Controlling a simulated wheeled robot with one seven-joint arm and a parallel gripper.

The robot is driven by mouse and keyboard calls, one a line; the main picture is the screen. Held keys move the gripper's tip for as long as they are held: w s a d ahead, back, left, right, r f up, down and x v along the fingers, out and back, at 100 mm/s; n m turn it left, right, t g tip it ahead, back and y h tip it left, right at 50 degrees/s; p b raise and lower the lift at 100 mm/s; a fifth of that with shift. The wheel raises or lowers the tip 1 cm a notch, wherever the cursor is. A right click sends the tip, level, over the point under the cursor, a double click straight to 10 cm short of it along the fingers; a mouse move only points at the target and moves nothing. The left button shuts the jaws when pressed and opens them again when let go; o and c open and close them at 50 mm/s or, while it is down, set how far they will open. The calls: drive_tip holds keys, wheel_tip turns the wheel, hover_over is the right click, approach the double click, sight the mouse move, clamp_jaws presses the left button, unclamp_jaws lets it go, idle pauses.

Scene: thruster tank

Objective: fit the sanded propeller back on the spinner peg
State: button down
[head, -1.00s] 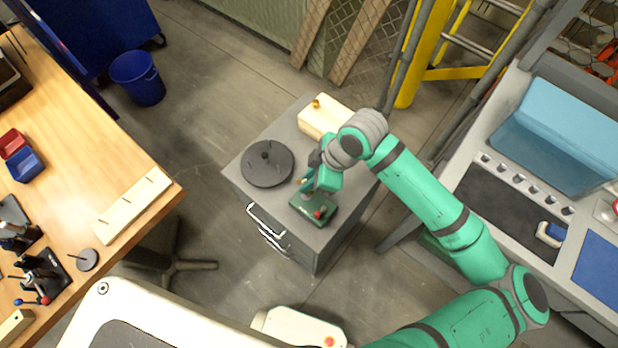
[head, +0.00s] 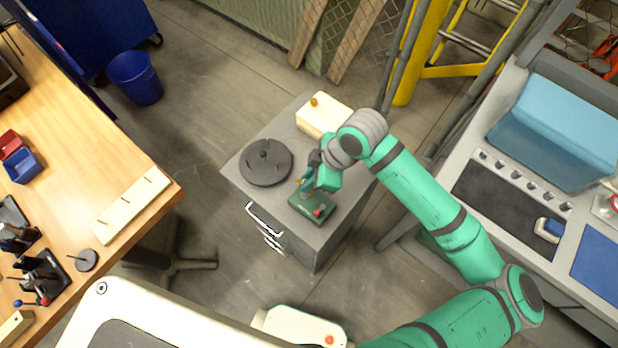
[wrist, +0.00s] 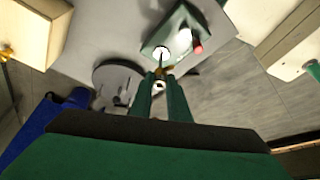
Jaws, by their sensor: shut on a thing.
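My gripper (head: 308,186) is low over the green spinner base (head: 312,208) on the grey cabinet top. In the wrist view, my gripper (wrist: 161,76) is shut on a small brass-coloured piece, apparently the propeller (wrist: 160,70), mostly hidden between the fingertips. The green base also shows just beyond the tips (wrist: 186,22), with a red knob (wrist: 197,47) on one side. A thin dark peg (wrist: 161,57) stands in front of a pale round spot, close to the held piece. I cannot tell whether the piece touches the peg.
A dark round disc (head: 266,163) with small upright pins lies left of the base. A cream block (head: 322,116) with a brass knob stands behind.

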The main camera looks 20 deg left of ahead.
drive_tip(key=shift+w+a+f, duration=0.1)
drive_tip(key=shift+f, duration=0.6)
idle(0.5)
drive_tip(key=shift+f, duration=1.85)
idle(0.7)
drive_tip(key=c, duration=1.6)
unclamp_jaws()
drive_tip(key=shift+r, duration=0.1)
drive_tip(key=shift+s+a+r+v, duration=0.1)
drive_tip(key=shift+a+v, duration=0.1)
drive_tip(key=shift+v, duration=2.2)
drive_tip(key=shift+s+a+r+v, duration=0.1)
drive_tip(key=shift+a+v, duration=0.1)
drive_tip(key=shift+v, duration=2.2)
drive_tip(key=shift+a+r+v, duration=0.1)
drive_tip(key=shift+a+v, duration=0.15)
drive_tip(key=shift+v, duration=2.1)
